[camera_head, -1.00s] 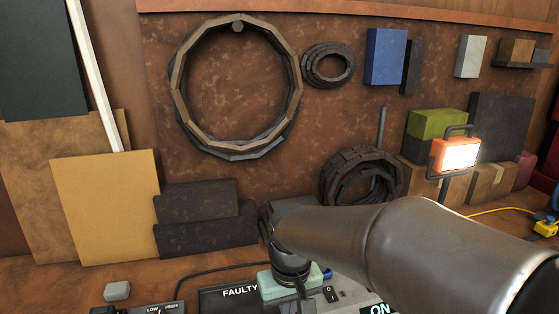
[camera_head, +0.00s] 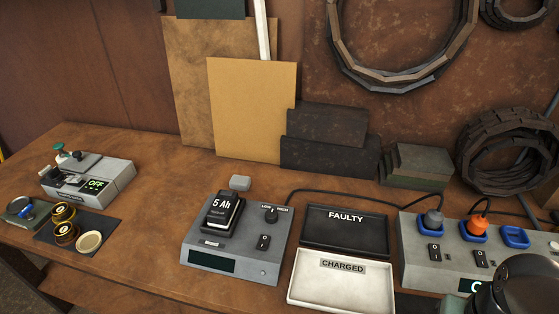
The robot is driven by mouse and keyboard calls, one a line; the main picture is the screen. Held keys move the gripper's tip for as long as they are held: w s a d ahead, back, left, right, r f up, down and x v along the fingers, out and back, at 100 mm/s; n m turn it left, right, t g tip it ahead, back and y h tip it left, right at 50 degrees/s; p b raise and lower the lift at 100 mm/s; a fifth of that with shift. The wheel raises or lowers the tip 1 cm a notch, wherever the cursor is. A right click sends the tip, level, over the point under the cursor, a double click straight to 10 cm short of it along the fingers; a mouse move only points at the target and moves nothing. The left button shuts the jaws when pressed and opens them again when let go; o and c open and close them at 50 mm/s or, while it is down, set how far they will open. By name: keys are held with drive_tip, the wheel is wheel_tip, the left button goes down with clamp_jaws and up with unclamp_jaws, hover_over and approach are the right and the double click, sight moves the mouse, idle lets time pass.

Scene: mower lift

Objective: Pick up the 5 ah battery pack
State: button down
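The 5 Ah battery pack (camera_head: 223,213) is a black block with a white "5 Ah" label. It sits upright in the grey charger (camera_head: 238,262), left of the middle of the bench. The charger has a LOW/HIGH knob, a rocker switch and a dark display. A dark rounded part of my arm shows at the bottom right corner, over the power strip. My gripper's fingers are not in view, and nothing covers the battery.
Right of the charger lie a black FAULTY tray (camera_head: 345,247) and a white CHARGED tray (camera_head: 341,306), both empty. A grey power strip (camera_head: 418,267) with coloured plugs stands further right. A grey device reading OFF (camera_head: 116,188) stands at the left. Bare bench lies between it and the charger.

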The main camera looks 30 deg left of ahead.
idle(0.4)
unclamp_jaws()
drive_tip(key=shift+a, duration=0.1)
